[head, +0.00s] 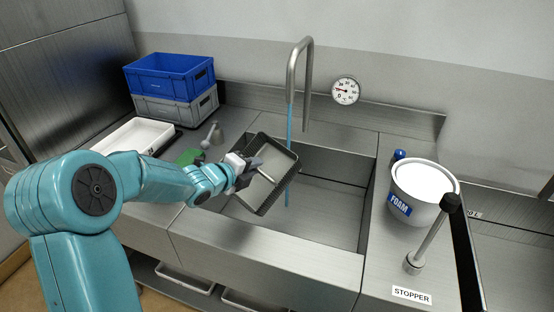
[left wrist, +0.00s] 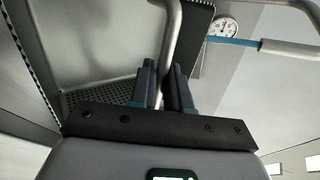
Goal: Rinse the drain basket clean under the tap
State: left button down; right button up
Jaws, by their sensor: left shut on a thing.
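The drain basket (head: 265,178) is a grey tray with dark perforated walls. It is tilted over the left part of the sink (head: 330,205). My left gripper (head: 245,170) is shut on its metal handle; the left wrist view shows the fingers (left wrist: 165,88) around the bar, with the basket (left wrist: 85,45) behind. The tap (head: 292,70) is a tall bent steel pipe at the back of the sink. A blue stream of water (head: 289,125) runs down from it, passing at the basket's right edge. I cannot tell whether it touches the basket. My right gripper is out of view.
A white bucket marked FOAM (head: 425,185) and a lever labelled STOPPER (head: 432,235) stand right of the sink. Stacked blue (head: 170,75) and grey crates (head: 178,105) and a white tray (head: 135,136) are at the left. A round gauge (head: 346,91) is on the wall.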

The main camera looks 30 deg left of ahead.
pick_arm(q)
jog(key=shift+r, duration=0.1)
dwell(0.4)
jog(key=s+r+p, duration=0.2)
jog(key=s+r, duration=0.2)
jog(key=s, duration=0.1)
jog(key=shift+a, duration=0.25)
dwell(0.3)
